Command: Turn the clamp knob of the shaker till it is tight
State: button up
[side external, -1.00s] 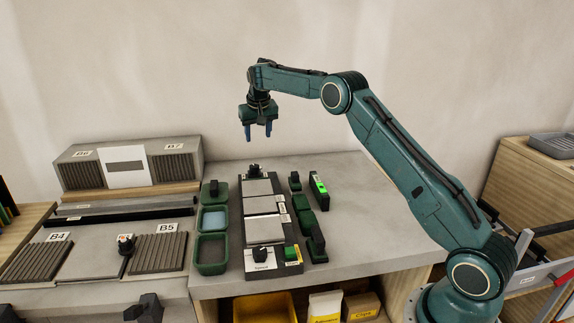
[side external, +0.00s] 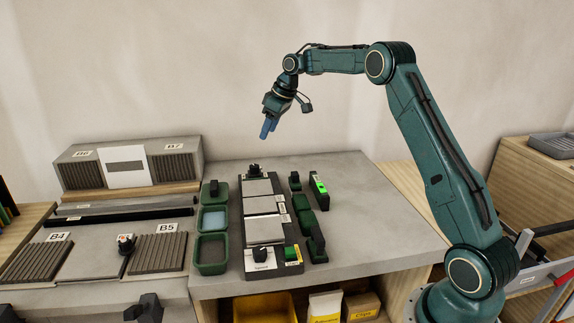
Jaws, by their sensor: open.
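The shaker appears to be the long dark unit (side external: 285,233) on the grey table, with pale tiles lying along its top. One black knob (side external: 262,254) stands on a white label at its near end. Another black knob-like part (side external: 254,170) sits at its far end. I cannot tell which of them is the clamp knob, nor how tight it is. My gripper (side external: 268,129) is in the air above and behind the far end of the unit, tilted with its blue fingers pointing down and to the left. It is open, empty and touching nothing.
Green trays (side external: 212,254) stand left of the unit. Green and black blocks (side external: 306,220) and a device with a lit green face (side external: 320,185) stand to its right. The table's right part (side external: 375,215) is clear. Ribbed blocks (side external: 157,254) lie at the left.

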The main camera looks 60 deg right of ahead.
aim_at(254, 166)
jog(key=shift+w+f, duration=0.1)
jog(key=shift+f, duration=0.05)
jog(key=x, duration=1.3)
jog(key=shift+f, duration=0.25)
jog(key=c, duration=1)
